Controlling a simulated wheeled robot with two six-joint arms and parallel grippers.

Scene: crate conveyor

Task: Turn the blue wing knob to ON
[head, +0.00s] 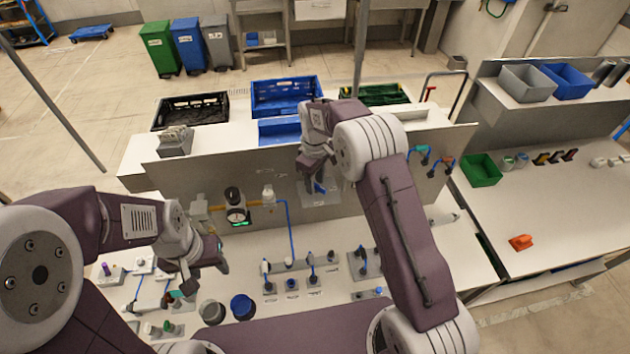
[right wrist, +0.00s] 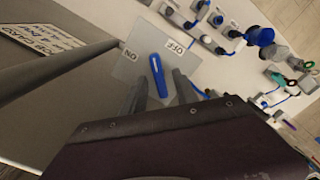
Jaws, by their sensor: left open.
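The blue wing knob (right wrist: 158,75) sits on a grey plate (right wrist: 128,70) marked ON and OFF in the right wrist view. Its long wing runs nearly upright in the picture, its upper end between the two words. It also shows in the head view as a small blue bit (head: 320,188) on the upright panel. My right gripper (right wrist: 160,88) is at the knob, its dark fingers apart on either side of it, with gaps visible; contact cannot be seen. My left gripper (head: 206,272) is open and empty above the left part of the bench, away from the knob.
The bench below the panel holds several small switches (head: 291,284), a blue round knob (head: 242,306) and a grey cylinder (head: 211,311). A gauge (head: 235,205) and blue piping are left of the knob. Crates (head: 284,95) stand behind the panel.

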